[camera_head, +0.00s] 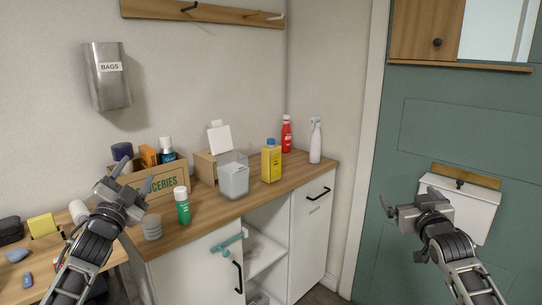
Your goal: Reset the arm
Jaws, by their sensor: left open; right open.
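My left gripper (132,179) is raised at the left, in front of the groceries crate in the picture. Its fingers are spread and nothing is between them. My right gripper (386,207) is raised at the right, in front of the green door (450,120) and apart from the counter. Its fingers are open and empty, pointing left. Both arms come up from the bottom of the camera_head view. No washer shows in this view.
A wooden counter (215,215) bears a groceries crate (165,182), a green bottle (183,208), a clear container (233,178), a yellow bottle (271,163), a red bottle (286,135) and a white spray bottle (315,143). A lower table (75,270) is at left. A white box (478,208) hangs on the door.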

